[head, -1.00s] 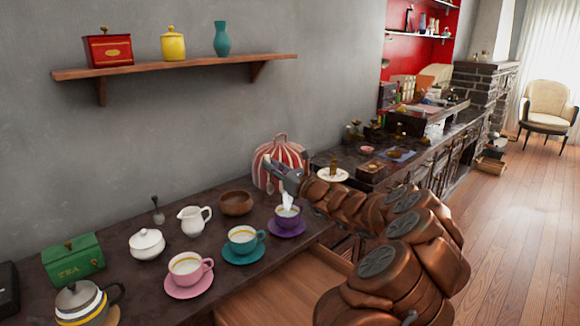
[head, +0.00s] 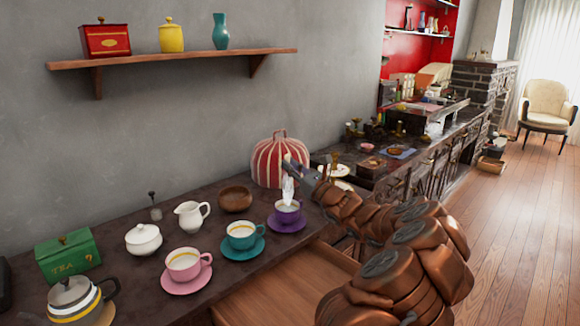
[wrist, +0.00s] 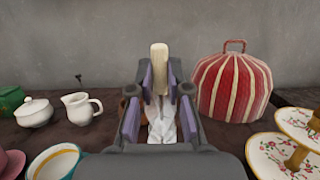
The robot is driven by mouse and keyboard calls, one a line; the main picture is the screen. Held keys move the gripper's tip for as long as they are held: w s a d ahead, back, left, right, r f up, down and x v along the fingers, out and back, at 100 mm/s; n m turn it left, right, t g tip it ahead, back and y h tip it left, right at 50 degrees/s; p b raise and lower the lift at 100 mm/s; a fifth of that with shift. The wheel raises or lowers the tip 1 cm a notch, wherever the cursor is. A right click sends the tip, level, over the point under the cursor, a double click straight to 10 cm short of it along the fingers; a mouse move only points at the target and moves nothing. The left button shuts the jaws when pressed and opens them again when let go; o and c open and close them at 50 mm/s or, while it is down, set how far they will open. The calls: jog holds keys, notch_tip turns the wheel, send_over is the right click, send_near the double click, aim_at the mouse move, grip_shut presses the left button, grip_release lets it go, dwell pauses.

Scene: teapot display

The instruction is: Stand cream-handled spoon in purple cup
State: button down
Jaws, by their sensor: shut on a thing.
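The purple cup (head: 288,214) stands on a purple saucer (head: 287,225) near the counter's front edge. My gripper (head: 293,163) is above the cup, shut on the cream-handled spoon (head: 288,190). The spoon is roughly upright, its pale metal end down and overlapping the cup's mouth; I cannot tell how deep it sits. In the wrist view the cream handle (wrist: 159,62) rises between the fingers (wrist: 159,80), and the shiny lower part shows below. The purple cup is hidden there behind my gripper.
A red-and-white striped cosy (head: 280,162) stands just behind the cup. A teal cup (head: 241,236) and a wooden bowl (head: 235,199) are to the left. A tiered floral stand (wrist: 285,155) is to the right. An open drawer (head: 285,290) juts out below.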

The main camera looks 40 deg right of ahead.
aim_at(288, 188)
jog(key=shift+f+b, duration=1.75)
jog(key=shift+f, duration=2.4)
jog(key=c, duration=1)
grip_release()
jog(key=shift+c, duration=0.2)
jog(key=v, duration=1.2)
